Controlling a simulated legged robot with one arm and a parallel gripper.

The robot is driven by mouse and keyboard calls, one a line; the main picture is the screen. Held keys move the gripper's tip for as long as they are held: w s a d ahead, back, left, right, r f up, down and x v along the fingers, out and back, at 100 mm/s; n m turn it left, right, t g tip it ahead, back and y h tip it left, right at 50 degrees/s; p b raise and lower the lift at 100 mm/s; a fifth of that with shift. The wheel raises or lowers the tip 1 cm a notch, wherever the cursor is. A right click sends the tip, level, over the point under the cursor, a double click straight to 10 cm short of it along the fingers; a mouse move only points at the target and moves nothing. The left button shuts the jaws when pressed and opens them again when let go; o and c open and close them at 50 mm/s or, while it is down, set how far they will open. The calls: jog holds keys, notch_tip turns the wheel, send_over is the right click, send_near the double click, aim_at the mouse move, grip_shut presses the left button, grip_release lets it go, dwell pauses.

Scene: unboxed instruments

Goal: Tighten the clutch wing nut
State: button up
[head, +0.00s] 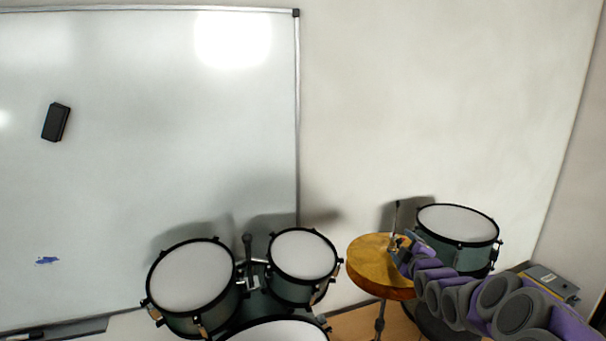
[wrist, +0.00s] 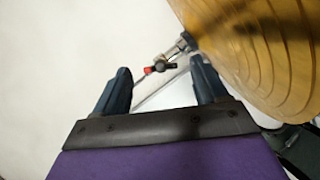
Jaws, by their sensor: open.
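The hi-hat's brass cymbal (head: 368,262) stands on its stand at the right in the head view. It also fills the upper right of the wrist view (wrist: 262,60). A metal clutch (wrist: 181,47) sits at the cymbal's centre on a thin rod. A small dark wing nut with a red end (wrist: 160,67) sticks out beside the clutch. My gripper (head: 402,246) is at the rod, just over the cymbal. In the wrist view its two dark fingers are apart, with the wing nut near the gap between their tips. I cannot tell whether either finger touches it.
Two drums, a left one (head: 192,277) and a middle one (head: 302,255), stand left of the hi-hat, with a larger drum (head: 280,331) below. Another drum (head: 458,226) stands close behind my arm. A whiteboard (head: 150,150) with a black eraser (head: 56,122) hangs on the wall.

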jog(key=s+b, duration=0.3)
jog(key=shift+s+d+r, duration=0.1)
jog(key=shift+s, duration=0.05)
jog(key=shift+s+r+b, duration=0.2)
jog(key=shift+s+b, duration=0.15)
jog(key=shift+s, duration=0.25)
jog(key=shift+s+r+b, duration=0.2)
jog(key=shift+s+b, duration=0.15)
jog(key=shift+s, duration=0.25)
